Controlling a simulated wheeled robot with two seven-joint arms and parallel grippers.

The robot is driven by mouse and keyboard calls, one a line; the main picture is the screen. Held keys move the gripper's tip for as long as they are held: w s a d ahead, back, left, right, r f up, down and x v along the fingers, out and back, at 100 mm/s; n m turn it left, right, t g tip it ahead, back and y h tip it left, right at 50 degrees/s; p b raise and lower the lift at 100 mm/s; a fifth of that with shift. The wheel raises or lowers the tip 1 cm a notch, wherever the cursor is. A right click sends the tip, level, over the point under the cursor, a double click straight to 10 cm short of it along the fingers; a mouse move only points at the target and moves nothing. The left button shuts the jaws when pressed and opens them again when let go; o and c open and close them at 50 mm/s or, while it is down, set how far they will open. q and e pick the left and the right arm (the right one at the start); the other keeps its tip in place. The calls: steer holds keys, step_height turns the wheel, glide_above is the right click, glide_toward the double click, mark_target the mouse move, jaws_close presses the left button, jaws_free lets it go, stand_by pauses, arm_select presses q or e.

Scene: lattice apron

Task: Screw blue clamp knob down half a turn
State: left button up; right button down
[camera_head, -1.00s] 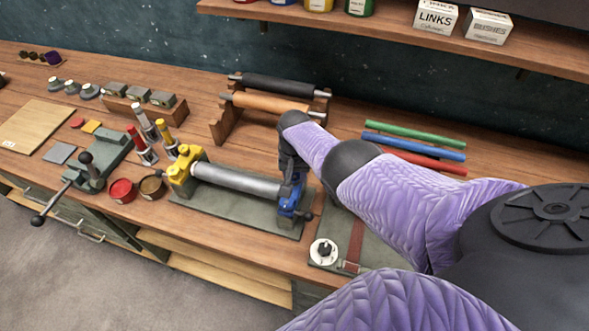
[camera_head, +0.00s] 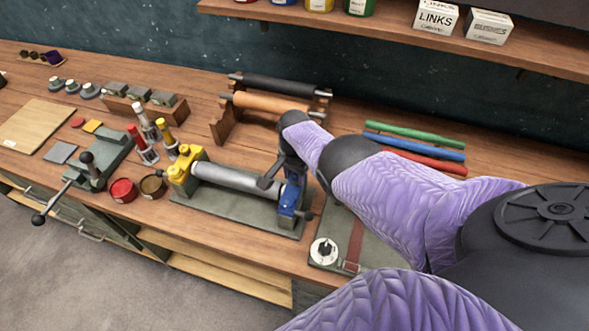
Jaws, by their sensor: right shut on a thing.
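The blue clamp (camera_head: 289,204) stands at the right end of a green base plate (camera_head: 232,212). A yellow clamp (camera_head: 184,171) stands at the left end, and a silver roller (camera_head: 235,177) lies between them. My right gripper (camera_head: 285,176) reaches down over the top of the blue clamp and is shut on its knob. The knob itself is mostly hidden by the gripper. A dark part of the gripper sticks out to the left over the roller's right end. My left gripper is not in view.
A wooden rack (camera_head: 225,122) with a black and an orange roller stands behind. Green, blue and red rods (camera_head: 414,147) lie behind my right arm. A round dial (camera_head: 323,251) on a green board is in front. Red and brown pots (camera_head: 122,190) stand at left.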

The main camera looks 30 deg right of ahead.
mark_target(295, 177)
steer(key=shift+w, duration=0.1)
steer(key=shift+c, duration=1.7)
jaws_free()
steer(key=shift+r, duration=0.1)
step_height(295, 177, up, 10)
steer(key=p, duration=0.8)
steer(key=shift+p, duration=0.3)
